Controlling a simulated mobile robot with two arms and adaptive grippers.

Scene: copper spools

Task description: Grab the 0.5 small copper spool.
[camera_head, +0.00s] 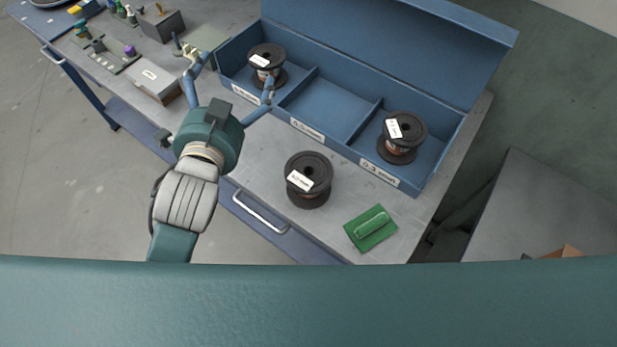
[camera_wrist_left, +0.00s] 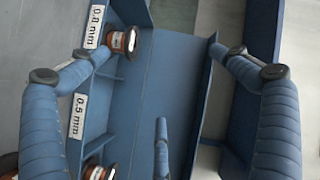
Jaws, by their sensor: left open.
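A black-flanged copper spool (camera_head: 309,180) stands upright on the grey table in front of the blue box; its white label is too small to read surely. It shows partly at the lower left edge of the wrist view (camera_wrist_left: 8,166). The box's middle compartment (camera_head: 325,105), labelled 0.5 mm, is empty. Other spools stand in the left compartment (camera_head: 266,58) and right compartment (camera_head: 403,135). My left gripper (camera_head: 228,65) is open and empty, over the box's left end, away from the table spool. In the wrist view its fingers (camera_wrist_left: 170,55) spread over the box. My right gripper is not visible.
The blue box (camera_head: 345,137) has a raised lid (camera_head: 400,40) behind it. A green pad (camera_head: 371,230) lies right of the table spool. A grey box (camera_head: 153,80) and small items stand at the left.

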